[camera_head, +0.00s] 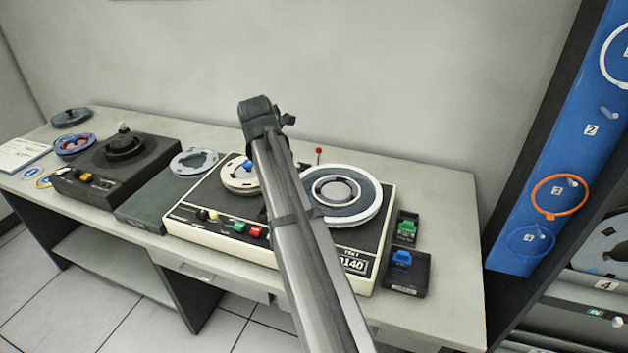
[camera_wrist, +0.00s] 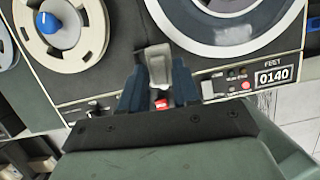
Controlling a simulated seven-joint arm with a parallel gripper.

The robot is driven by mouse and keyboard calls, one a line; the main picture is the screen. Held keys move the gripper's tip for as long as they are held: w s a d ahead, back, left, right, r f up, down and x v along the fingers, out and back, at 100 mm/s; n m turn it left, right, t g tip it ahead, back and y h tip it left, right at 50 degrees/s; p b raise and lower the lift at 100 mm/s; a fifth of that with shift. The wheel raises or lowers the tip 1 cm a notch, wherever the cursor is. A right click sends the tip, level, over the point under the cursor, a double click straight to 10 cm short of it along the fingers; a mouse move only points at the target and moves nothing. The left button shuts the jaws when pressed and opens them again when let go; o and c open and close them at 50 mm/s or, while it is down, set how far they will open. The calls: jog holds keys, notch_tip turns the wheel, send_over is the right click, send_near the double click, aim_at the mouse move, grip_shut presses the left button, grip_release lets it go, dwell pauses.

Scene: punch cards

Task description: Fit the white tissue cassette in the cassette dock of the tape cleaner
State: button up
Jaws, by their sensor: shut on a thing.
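The tape cleaner (camera_head: 230,205) is a cream-edged machine with a black top, two reels and a counter reading 0140. It also fills much of the wrist view (camera_wrist: 110,85). My gripper (camera_wrist: 158,88) has dark blue fingers and is shut on a small pale grey-white block, which looks like the white tissue cassette (camera_wrist: 158,62). The cassette stands out past the fingertips, over the cleaner's black top between the two reels. I cannot tell whether it touches the deck. The cassette dock cannot be made out. In the head view my arm hides the gripper tips and the cassette.
Two small dark trays, with a green block (camera_head: 406,229) and a blue block (camera_head: 402,259), sit right of the cleaner. A red-tipped pin (camera_head: 319,151) rises behind it. A dark tape machine (camera_head: 125,160) and a grey reel (camera_head: 194,161) are left. The table's right end (camera_head: 450,240) is clear.

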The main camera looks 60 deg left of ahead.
jog(key=shift+n, duration=0.5)
jog(key=shift+s+a+f, duration=0.3)
jog(key=shift+s+f, duration=0.25)
jog(key=shift+f, duration=0.25)
jog(key=shift+s+a+f, duration=0.3)
jog(key=shift+s+f, duration=0.2)
jog(key=shift+f, duration=0.25)
jog(key=shift+s+a+f, duration=0.3)
jog(key=shift+s+f, duration=0.25)
jog(key=shift+f, duration=0.25)
jog(key=shift+f, duration=1.6)
jog(key=o, duration=1)
jog(key=shift+c, duration=0.3)
jog(key=c, duration=0.4)
notch_tip(320, 180, up, 8)
dwell(0.7)
